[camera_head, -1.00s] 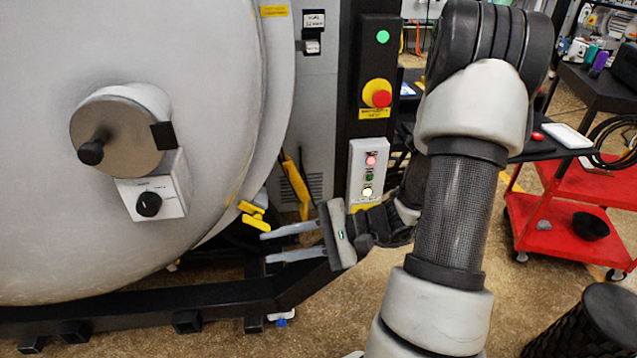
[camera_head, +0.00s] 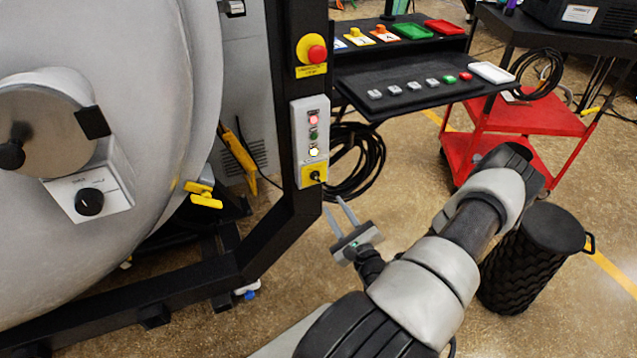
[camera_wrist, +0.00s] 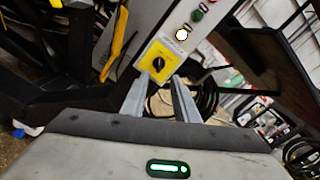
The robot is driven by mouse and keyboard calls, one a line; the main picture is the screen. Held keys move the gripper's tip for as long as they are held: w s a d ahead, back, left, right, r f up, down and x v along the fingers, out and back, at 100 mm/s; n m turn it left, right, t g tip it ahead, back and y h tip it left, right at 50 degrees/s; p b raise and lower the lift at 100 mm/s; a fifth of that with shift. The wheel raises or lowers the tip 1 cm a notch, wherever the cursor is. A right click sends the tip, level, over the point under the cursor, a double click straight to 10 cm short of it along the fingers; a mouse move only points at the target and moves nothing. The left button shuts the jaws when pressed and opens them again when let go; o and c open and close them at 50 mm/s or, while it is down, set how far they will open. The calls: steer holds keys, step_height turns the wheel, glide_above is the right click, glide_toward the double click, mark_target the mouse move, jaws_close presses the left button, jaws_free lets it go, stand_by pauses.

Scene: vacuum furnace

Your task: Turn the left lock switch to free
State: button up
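A black rotary knob (camera_head: 89,201) sits on a white box fixed to the furnace door, at the left of the head view. Another black rotary switch (camera_head: 315,176) sits on a yellow plate at the bottom of the grey control panel. In the wrist view this yellow-plate switch (camera_wrist: 159,64) lies just beyond the fingertips, roughly between them. I cannot read the labels to tell which is the left lock switch. My gripper (camera_head: 335,205) is open and empty, below and slightly right of the yellow plate. It also shows open in the wrist view (camera_wrist: 159,82), apart from the switch.
The furnace door (camera_head: 130,130) fills the left. A black frame post (camera_head: 275,120) carries the panel and a red emergency button (camera_head: 317,54). A dark shelf (camera_head: 420,85) juts out to the right. A black bin (camera_head: 530,255) stands near my arm.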

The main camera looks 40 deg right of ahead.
mark_target(316, 178)
steer(key=b+x, duration=0.1)
steer(key=x, duration=1.1)
steer(key=shift+w+r, duration=0.1)
steer(key=shift+w, duration=0.1)
jaws_close()
